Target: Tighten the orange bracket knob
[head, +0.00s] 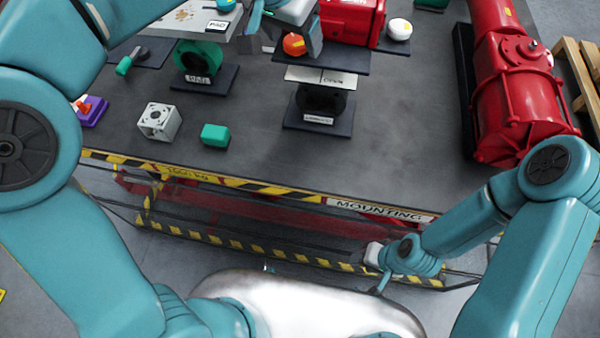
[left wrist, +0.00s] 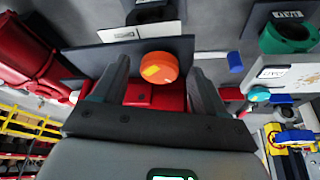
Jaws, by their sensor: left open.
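The orange bracket knob (head: 294,44) is a round orange piece with a lighter yellow-orange patch, in front of a red housing (head: 350,18) at the top of the head view. In the left wrist view the knob (left wrist: 159,67) sits between the two fingertips, with a gap on each side. My left gripper (head: 283,42) is open around the knob, not visibly touching it; its fingers also show in the left wrist view (left wrist: 160,68). My right arm is folded low at the right; its end (head: 374,256) is small and its jaws cannot be made out.
A black part on a dark base (head: 322,120) stands in front of the knob. A green ring (head: 198,60), a grey block (head: 159,121) and a green block (head: 215,135) lie left. A large red cylinder (head: 515,100) stands right. The bench middle (head: 410,130) is clear.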

